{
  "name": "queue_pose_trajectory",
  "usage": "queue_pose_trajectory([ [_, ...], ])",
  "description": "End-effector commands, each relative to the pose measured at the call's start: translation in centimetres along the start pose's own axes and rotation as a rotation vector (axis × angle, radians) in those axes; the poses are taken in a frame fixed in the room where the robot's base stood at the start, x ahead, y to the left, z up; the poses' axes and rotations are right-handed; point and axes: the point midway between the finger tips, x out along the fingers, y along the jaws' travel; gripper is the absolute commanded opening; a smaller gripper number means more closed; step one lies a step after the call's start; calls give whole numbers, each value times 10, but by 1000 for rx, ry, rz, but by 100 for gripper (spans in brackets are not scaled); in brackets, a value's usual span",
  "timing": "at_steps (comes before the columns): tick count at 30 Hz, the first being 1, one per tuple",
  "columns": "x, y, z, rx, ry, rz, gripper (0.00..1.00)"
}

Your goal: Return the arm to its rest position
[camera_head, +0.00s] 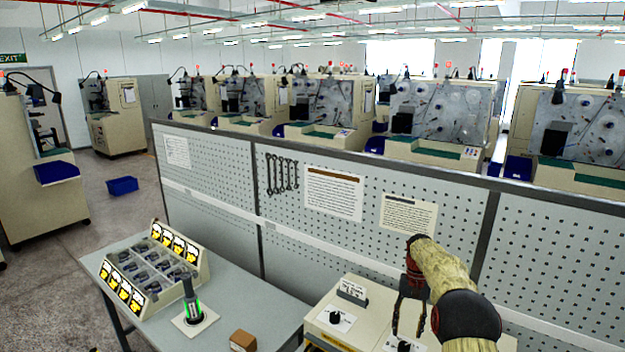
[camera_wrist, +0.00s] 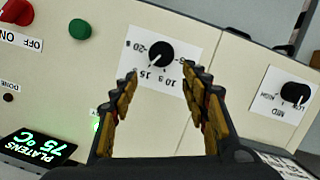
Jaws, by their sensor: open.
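My gripper (camera_head: 411,305) hangs at the lower right of the head view, fingers pointing down over a cream control box (camera_head: 360,285). In the wrist view my gripper (camera_wrist: 160,84) is open and empty, its two fingers apart on either side of a black timer knob (camera_wrist: 160,55). The knob sits on a white dial label with numbers in seconds. I cannot tell whether the fingers touch the panel. My arm (camera_head: 440,270) reaches in from the lower right, bent, with its wrist above the box.
A grey table (camera_head: 245,295) holds a tilted parts rack (camera_head: 150,270), a green-lit spindle (camera_head: 192,305) and a small brown box (camera_head: 242,341). A pegboard partition (camera_head: 340,240) stands close behind. The wrist view also shows a second knob (camera_wrist: 295,93), a green button (camera_wrist: 79,29) and a display (camera_wrist: 40,146) reading 75 °C.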

Motion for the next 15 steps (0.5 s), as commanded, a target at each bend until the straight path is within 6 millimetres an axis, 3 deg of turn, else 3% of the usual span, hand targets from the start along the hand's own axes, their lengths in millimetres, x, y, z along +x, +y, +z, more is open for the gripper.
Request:
queue_pose_trajectory([
  [8, -18, -5, 65, -51, 93, 12, 46],
  [15, -28, -8, 132, -92, 176, 19, 46],
])
